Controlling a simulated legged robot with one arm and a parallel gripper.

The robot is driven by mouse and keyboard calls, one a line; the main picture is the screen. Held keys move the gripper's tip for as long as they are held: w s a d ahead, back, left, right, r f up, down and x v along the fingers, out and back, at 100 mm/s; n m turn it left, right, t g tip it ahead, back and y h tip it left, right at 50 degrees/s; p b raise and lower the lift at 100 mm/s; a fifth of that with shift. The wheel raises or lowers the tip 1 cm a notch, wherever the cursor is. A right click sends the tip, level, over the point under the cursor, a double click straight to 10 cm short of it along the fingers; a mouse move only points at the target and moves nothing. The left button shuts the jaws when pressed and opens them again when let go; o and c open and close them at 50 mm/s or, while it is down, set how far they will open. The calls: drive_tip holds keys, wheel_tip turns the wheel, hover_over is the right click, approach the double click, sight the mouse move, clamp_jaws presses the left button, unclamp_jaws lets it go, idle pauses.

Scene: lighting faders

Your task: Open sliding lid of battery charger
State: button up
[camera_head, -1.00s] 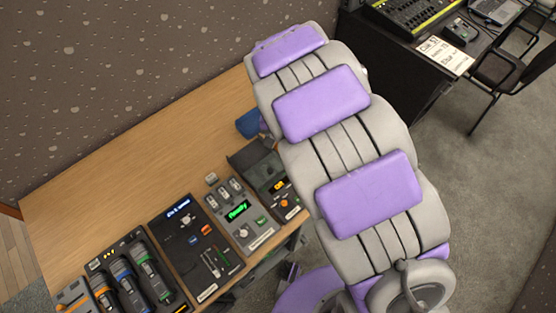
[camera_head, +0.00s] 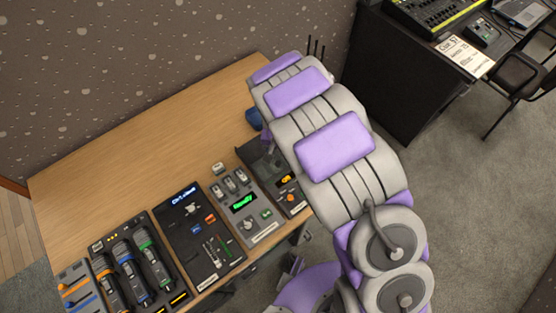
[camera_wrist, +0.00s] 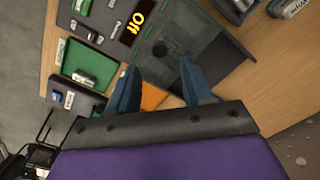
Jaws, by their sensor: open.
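The dark device with an orange display, which looks like the battery charger (camera_head: 292,197), stands at the right end of the wooden table in the head view. In the wrist view its display reads "Off", and beside it is a dark, smooth panel (camera_wrist: 187,38) with a round shape; I cannot tell whether this is the lid. My gripper (camera_wrist: 160,78) is open, its two blue fingers apart near the device's edge, with no object held. I cannot tell whether they touch it. In the head view my arm hides most of the gripper and part of the device.
Left of the charger on the table (camera_head: 130,160) are a grey panel with a green display (camera_head: 244,203), a dark panel (camera_head: 197,232) and a microphone rack (camera_head: 130,270). A green item (camera_wrist: 92,66) shows in the wrist view. The table's back is clear.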

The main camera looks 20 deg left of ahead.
sight(278, 162)
wheel_tip(278, 162, down, 6)
drive_tip(key=shift+r+b, duration=0.15)
drive_tip(key=shift+b, duration=0.2)
clamp_jaws()
idle(0.4)
